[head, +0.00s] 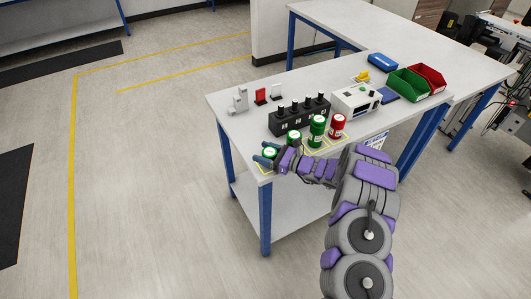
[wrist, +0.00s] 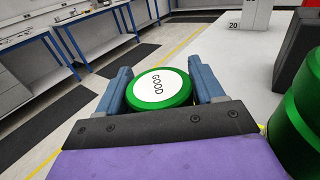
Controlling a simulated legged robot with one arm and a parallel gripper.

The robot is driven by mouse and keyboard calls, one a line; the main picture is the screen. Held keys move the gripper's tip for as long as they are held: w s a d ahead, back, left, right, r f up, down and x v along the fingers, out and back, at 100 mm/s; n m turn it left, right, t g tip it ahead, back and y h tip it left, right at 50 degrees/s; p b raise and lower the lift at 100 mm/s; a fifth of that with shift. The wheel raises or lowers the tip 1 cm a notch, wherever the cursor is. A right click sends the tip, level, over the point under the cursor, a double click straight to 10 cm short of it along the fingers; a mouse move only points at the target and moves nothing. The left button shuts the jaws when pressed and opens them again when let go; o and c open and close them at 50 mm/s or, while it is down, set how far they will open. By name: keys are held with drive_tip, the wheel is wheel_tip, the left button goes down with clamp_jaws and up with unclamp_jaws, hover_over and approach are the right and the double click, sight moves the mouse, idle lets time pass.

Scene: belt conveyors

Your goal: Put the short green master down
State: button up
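My gripper (head: 267,156) is at the near left corner of the white table, with its fingers on both sides of a short green master (head: 270,152). The master looks upright. Its underside is hidden, so I cannot tell whether it touches the table. Another green master (head: 294,136), a tall green one (head: 316,131) and a red one (head: 337,127) stand to its right.
A black fixture with several posts (head: 300,117) stands behind the masters. A white device (head: 356,99), a green bin (head: 408,84) and a red bin (head: 430,77) are farther right. Yellow outlines mark the tabletop (head: 228,105) near the masters. The table's left edge is close to my gripper.

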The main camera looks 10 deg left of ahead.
drive_tip(key=o, duration=0.4)
drive_tip(key=shift+a, duration=0.25)
drive_tip(key=shift+c, duration=0.2)
drive_tip(key=shift+d, duration=0.1)
